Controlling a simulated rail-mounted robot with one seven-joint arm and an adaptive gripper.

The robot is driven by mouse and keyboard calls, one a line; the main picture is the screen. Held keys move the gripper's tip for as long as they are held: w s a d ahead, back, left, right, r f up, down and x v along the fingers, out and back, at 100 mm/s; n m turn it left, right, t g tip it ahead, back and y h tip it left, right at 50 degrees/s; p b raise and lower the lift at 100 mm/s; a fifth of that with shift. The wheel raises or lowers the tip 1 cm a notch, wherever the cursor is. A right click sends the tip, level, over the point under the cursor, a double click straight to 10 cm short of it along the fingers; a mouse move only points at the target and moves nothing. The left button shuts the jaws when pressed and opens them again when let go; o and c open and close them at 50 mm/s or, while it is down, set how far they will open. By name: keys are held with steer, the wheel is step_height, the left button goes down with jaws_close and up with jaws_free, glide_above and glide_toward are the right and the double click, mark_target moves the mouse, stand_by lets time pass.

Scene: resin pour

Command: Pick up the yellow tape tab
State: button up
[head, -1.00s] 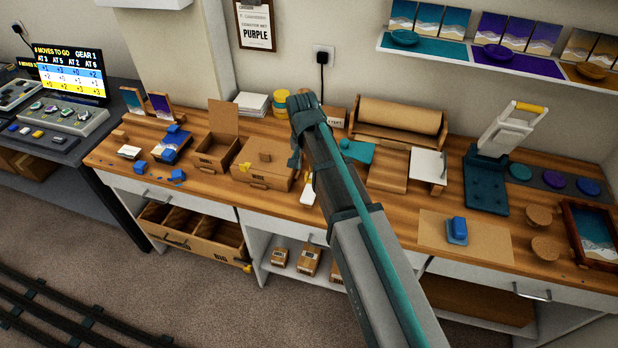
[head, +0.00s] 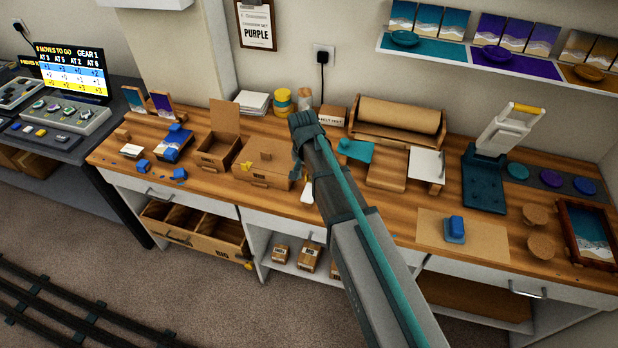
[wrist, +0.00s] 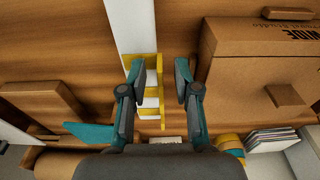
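In the wrist view a yellow piece (wrist: 161,98), shaped like a small open frame with crossbars, lies at the end of a white strip (wrist: 130,25); I take it for the yellow tape tab. My gripper (wrist: 160,75) is open above it, with nothing held. The left finger covers part of the yellow piece, and the right finger is apart from it. Whether a finger touches it I cannot tell. In the head view my gripper (head: 297,165) points down over the bench beside the brown box (head: 277,178), and my arm hides the yellow piece there.
The brown box (wrist: 262,75) stands close beside my gripper in the wrist view. A teal panel (wrist: 92,134) is on the other side. Yellow rolls (head: 283,100) and a paper stack (head: 254,103) stand behind.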

jaws_close()
steer(key=shift+r, duration=0.1)
